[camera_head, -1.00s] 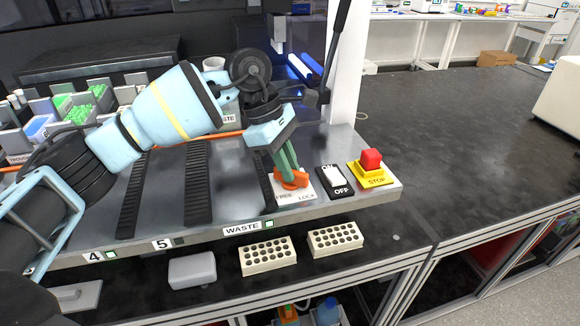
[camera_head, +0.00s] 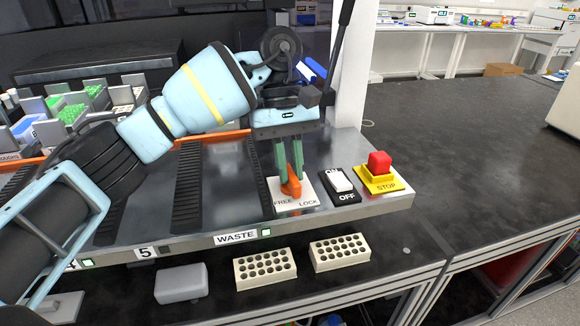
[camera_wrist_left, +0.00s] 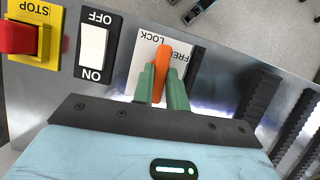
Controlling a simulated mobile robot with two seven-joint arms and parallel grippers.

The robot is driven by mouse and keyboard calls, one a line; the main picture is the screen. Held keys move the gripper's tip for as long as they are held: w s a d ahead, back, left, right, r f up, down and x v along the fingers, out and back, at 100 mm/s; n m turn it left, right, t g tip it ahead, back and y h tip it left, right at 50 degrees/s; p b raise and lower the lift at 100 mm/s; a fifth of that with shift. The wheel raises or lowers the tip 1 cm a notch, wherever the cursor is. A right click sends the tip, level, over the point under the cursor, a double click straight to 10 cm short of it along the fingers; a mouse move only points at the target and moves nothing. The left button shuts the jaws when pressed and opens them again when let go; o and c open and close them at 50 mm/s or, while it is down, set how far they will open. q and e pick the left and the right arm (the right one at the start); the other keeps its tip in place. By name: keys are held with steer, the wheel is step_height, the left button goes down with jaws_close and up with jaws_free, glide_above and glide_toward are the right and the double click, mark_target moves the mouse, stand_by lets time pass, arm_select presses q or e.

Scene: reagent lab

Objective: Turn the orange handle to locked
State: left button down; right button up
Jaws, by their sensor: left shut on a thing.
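The orange handle (camera_head: 291,186) sits on a white plate (camera_head: 308,194) marked FREE at left and LOCK at right, on the grey metal deck. My left gripper (camera_head: 289,168) comes down from above with its green fingers shut around the handle. In the left wrist view, the orange handle (camera_wrist_left: 163,55) stands between the two fingers (camera_wrist_left: 162,85). There its end points between the LOCK and FREE words, which appear upside down. The fingers hide part of the handle. My right gripper is not in view.
Right of the plate are a white rocker switch (camera_head: 339,182) marked OFF and a red stop button (camera_head: 379,163) on a yellow base. Black ribbed tracks lie to the left. Two pale hole blocks (camera_head: 265,268) (camera_head: 340,252) sit below the deck. The dark bench at right is clear.

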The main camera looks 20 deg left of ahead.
arm_select(q)
steer(key=shift+m, duration=0.5)
steer(key=c, duration=1.4)
jaws_free()
steer(key=p+v, duration=0.1)
steer(key=v, duration=0.7)
steer(key=shift+d, duration=0.15)
steer(key=shift+f, duration=0.1)
